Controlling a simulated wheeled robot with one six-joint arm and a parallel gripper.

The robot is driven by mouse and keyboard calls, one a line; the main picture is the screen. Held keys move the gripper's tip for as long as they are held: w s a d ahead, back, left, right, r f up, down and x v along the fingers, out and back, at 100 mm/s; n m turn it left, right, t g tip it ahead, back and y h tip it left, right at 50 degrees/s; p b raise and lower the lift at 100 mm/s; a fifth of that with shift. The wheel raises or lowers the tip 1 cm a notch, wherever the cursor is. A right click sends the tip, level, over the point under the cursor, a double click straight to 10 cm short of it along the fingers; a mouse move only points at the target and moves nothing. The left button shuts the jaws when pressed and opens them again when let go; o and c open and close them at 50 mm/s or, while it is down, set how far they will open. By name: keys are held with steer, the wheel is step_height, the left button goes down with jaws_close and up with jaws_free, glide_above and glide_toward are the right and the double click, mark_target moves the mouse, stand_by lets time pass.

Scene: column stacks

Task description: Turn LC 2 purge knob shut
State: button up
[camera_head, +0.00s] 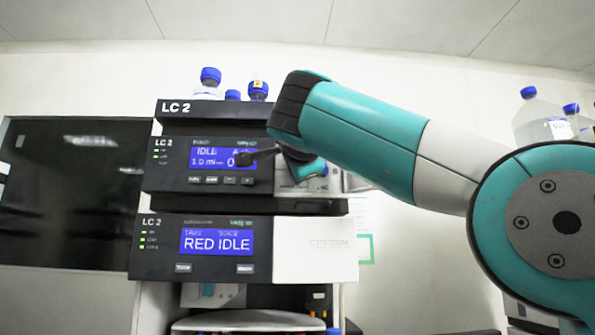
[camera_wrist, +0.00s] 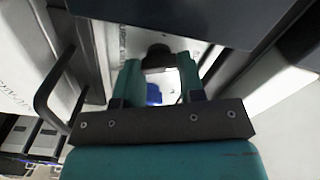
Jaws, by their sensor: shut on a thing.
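The LC 2 stack (camera_head: 215,108) stands in the middle of the head view. Its pump module (camera_head: 168,178) has a lit screen reading IDLE, partly covered by my wrist. In the wrist view my gripper (camera_wrist: 160,75) has its two teal fingers on either side of a dark round knob (camera_wrist: 157,57), which I take for the purge knob. It is shut on that knob, on a pale panel face. How far the knob is turned cannot be told. In the head view my arm hides the knob and most of the gripper.
Below the pump is a module (camera_head: 180,265) whose screen reads RED IDLE. Blue-capped bottles (camera_head: 210,78) stand on top of the stack. A large clear bottle (camera_head: 535,115) stands at the right, behind my arm. A dark panel (camera_head: 75,200) lies to the left.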

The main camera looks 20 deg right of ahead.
steer(key=shift+f+m+b, duration=0.2)
steer(key=shift+m+b, duration=0.4)
steer(key=shift+m, duration=1.7)
steer(key=o, duration=0.7)
steer(key=shift+c, duration=0.2)
steer(key=shift+s, duration=0.1)
